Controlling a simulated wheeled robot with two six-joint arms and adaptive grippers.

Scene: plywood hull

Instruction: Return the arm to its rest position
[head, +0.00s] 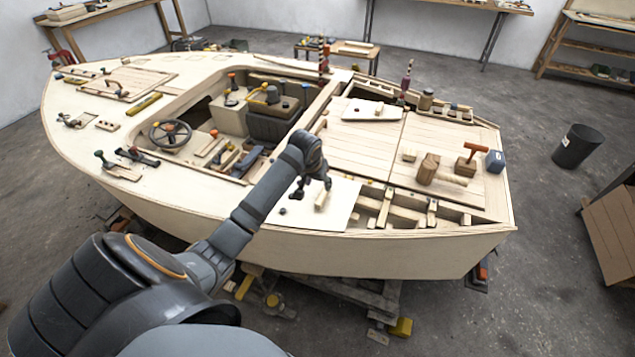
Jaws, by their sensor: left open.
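My left arm reaches in from the lower left, over the near side of the plywood hull (140,193). My left gripper (312,190) is at its end, above a pale flat panel (330,216) on the near deck. It is open. A small light wooden block (321,200) is close beside the fingers; I cannot tell whether they touch it. A small dark round piece (283,211) lies on the panel to the left. My right gripper is not in view.
The hull carries a steering wheel (170,134), a cockpit seat (272,120), wooden blocks (428,169) and an orange-handled tool (476,148). Open frame slots (400,210) lie right of the panel. A black bin (577,146) stands on the floor at right. Workbenches line the walls.

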